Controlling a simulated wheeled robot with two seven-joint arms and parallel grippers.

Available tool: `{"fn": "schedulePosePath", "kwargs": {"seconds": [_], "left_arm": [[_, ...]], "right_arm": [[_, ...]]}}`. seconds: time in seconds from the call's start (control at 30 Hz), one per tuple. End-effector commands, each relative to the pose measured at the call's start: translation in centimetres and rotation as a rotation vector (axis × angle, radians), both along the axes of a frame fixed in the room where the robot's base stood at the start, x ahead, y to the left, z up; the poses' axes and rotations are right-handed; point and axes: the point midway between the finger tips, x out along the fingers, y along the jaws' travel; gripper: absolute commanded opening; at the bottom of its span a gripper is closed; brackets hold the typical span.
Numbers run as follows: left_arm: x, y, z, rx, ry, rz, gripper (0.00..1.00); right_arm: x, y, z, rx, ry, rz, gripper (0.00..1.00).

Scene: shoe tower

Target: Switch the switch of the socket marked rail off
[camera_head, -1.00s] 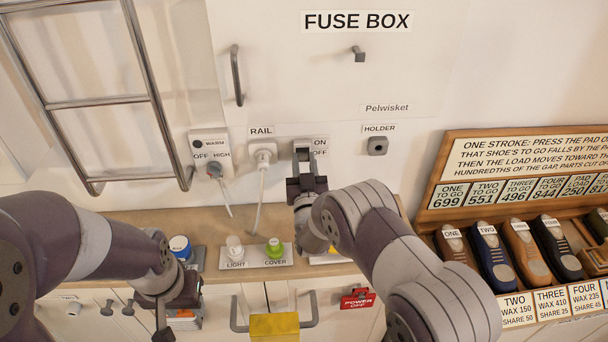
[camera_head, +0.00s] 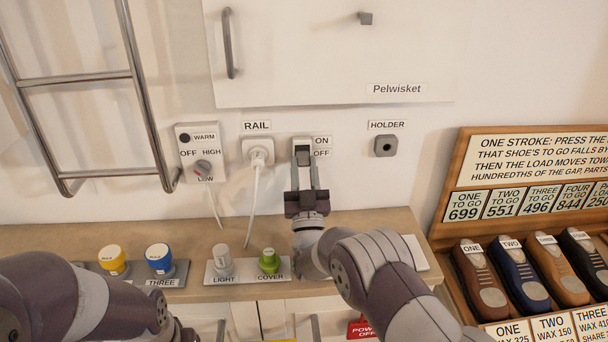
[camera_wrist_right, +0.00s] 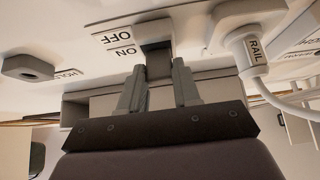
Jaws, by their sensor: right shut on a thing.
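The switch (camera_head: 302,156) is on the white wall, right of the white plug under the RAIL label (camera_head: 256,126). ON and OFF labels (camera_head: 321,147) stand to its right, ON above OFF. My right gripper (camera_head: 304,170) reaches up to the switch, its fingers at the dark rocker. In the right wrist view, which is upside down, the rocker (camera_wrist_right: 156,61) sits between the fingertips (camera_wrist_right: 158,80), which are shut on it. The plug marked RAIL (camera_wrist_right: 252,50) is beside them. The rocker's exact tilt is unclear. Only my left arm shows at lower left, its fingers out of view.
Left of the plug (camera_head: 259,151) is a WARM dial (camera_head: 203,168); right of the switch is a HOLDER socket (camera_head: 386,146). Knobs marked LIGHT (camera_head: 223,259) and COVER (camera_head: 269,261) stand on the wooden ledge (camera_head: 375,218) below. A rack of shoes (camera_head: 480,272) is at right.

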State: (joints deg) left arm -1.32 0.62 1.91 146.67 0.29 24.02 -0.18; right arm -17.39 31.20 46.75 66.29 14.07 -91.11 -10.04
Motion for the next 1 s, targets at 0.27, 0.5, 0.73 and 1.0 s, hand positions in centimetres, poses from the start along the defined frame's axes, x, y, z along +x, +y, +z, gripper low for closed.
{"fn": "schedulePosePath", "kwargs": {"seconds": [0.27,0.5,0.73,1.0], "left_arm": [[0.0,0.0,0.0,0.000,0.000,0.000,0.43],[0.0,0.0,0.0,0.000,0.000,0.000,0.43],[0.0,0.0,-0.2,0.000,0.000,0.000,0.43],[0.0,0.0,-0.5,0.000,0.000,0.000,0.43]], "right_arm": [[0.0,0.0,-0.2,-0.001,0.004,0.000,0.42],[0.0,0.0,-0.1,-0.001,0.003,0.000,0.57],[-0.9,0.0,-0.8,-0.001,0.004,0.000,0.57],[-5.8,0.1,-3.0,0.000,0.004,0.002,0.57]]}}
